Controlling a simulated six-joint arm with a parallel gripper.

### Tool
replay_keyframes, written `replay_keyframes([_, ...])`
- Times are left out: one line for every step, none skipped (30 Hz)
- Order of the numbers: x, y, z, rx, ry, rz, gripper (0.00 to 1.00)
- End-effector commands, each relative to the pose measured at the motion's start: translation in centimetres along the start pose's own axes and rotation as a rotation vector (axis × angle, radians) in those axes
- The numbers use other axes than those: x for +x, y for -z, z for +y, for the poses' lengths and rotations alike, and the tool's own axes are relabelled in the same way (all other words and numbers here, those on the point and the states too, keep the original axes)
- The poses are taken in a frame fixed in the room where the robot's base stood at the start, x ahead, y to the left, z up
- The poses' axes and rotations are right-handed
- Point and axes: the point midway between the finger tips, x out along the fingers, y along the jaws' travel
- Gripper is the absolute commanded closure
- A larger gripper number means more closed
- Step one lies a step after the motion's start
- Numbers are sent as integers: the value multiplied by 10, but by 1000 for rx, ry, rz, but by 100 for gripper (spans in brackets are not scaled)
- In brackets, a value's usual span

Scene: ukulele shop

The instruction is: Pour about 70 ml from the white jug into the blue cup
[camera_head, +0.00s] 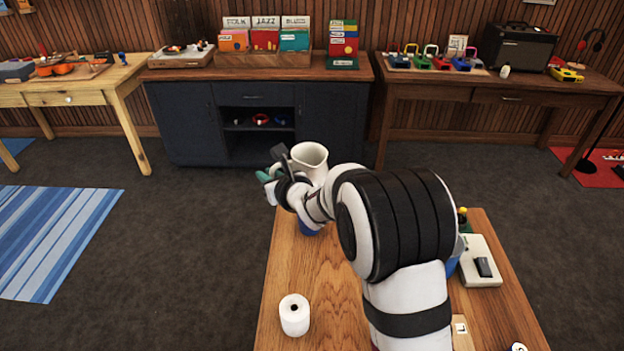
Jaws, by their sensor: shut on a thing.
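The white jug (311,155) is above the far end of the wooden table, its open mouth facing up, and looks close to upright. My gripper (283,168) is shut on the jug at its left side; my wrist hides its lower part and the exact grip. A blue thing, seemingly the blue cup (309,229), stands on the table below the jug, mostly hidden by my arm. I cannot see inside either one, and no stream of liquid shows.
A pale box with a dark item (481,262) and another partly hidden blue thing (452,266) are on the right. Counters stand well beyond. The table's left middle is clear.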

Motion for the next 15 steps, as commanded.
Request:
replay_keyframes([17,12,17,-9,-21,3,100])
replay_keyframes([27,20,26,-13,-29,3,100])
replay_keyframes([39,30,38,-17,-40,3,100])
replay_keyframes([47,37,47,-21,-47,4,100])
replay_keyframes([55,45,55,-25,-53,4,100])
replay_keyframes([64,55,66,-31,-61,3,100])
replay_keyframes([70,63,74,-33,-66,5,100])
replay_keyframes([76,70,81,-37,-69,5,100])
replay_keyframes([82,79,90,-41,-75,5,100])
replay_keyframes([87,86,96,-46,-77,6,100])
replay_keyframes([91,92,102,-49,-81,5,100])
replay_keyframes([95,99,108,-52,-82,6,100])
replay_keyframes([98,104,113,-55,-84,6,100])
replay_keyframes([100,108,116,-57,-85,6,100])
replay_keyframes([102,113,120,-59,-86,7,100])
